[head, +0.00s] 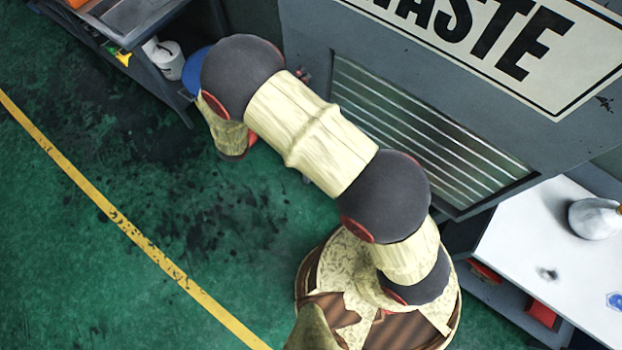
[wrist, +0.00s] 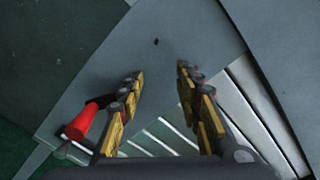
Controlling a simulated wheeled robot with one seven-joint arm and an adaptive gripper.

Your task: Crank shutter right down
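The slatted shutter (head: 425,130) fills a recess in the grey cabinet under the WASTE sign; pale slats show across the opening. In the wrist view, its slats (wrist: 240,108) lie behind and to the right of my fingers. A red crank handle (wrist: 84,122) is just left of my left finger. A dark piece joins its upper end and passes toward that finger; I cannot tell whether they touch. My gripper (wrist: 159,70) is open, with grey cabinet face between its yellow-padded fingers.
The grey cabinet (head: 310,30) stands close beyond my arm. A white-topped bench (head: 560,255) with a pale rounded object (head: 596,218) is at the right. A dark bench (head: 165,95) with a white roll (head: 166,60) is at upper left. Green floor is clear at lower left.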

